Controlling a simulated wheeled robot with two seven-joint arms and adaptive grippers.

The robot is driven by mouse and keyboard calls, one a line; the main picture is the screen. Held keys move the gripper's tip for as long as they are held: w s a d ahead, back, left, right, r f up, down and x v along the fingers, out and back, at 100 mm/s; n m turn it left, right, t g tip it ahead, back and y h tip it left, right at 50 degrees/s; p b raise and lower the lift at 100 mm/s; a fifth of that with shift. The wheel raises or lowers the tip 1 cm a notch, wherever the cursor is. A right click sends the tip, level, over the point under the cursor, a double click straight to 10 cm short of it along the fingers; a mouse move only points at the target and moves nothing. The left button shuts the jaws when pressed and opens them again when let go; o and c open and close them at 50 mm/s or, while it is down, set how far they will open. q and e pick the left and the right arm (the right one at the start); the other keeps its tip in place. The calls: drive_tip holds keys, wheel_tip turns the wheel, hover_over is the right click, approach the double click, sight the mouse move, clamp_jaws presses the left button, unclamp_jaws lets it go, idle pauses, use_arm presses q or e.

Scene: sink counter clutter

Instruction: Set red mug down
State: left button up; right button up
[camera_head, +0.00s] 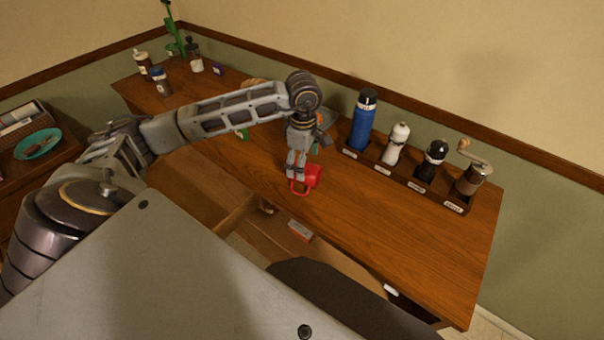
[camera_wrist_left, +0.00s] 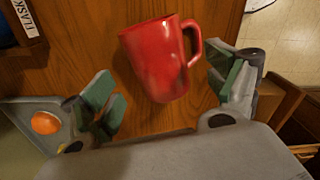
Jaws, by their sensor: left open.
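The red mug (camera_head: 315,175) is at the front edge of the wooden counter, below my left gripper (camera_head: 297,174). In the left wrist view the mug (camera_wrist_left: 158,62) shows its side, with its handle toward the right finger. My left gripper (camera_wrist_left: 170,98) is open there, its two green-padded fingers apart on either side of the mug, with visible gaps. I cannot tell whether the mug stands upright or lies on its side. My right gripper is not in view.
A labelled rack (camera_head: 405,180) behind and right of the mug holds a blue flask (camera_head: 362,122), a white shaker (camera_head: 396,145), a dark bottle (camera_head: 431,162) and a grinder (camera_head: 470,178). Bottles (camera_head: 160,82) stand far left. The counter's right front (camera_head: 420,235) is clear.

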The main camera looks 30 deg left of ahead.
use_arm(q)
drive_tip(key=shift+f, duration=1.5)
drive_tip(key=shift+c, duration=0.4)
drive_tip(key=c, duration=1.3)
drive_tip(key=shift+c, duration=0.2)
drive_tip(key=shift+r, duration=0.15)
drive_tip(key=shift+r, duration=4.9)
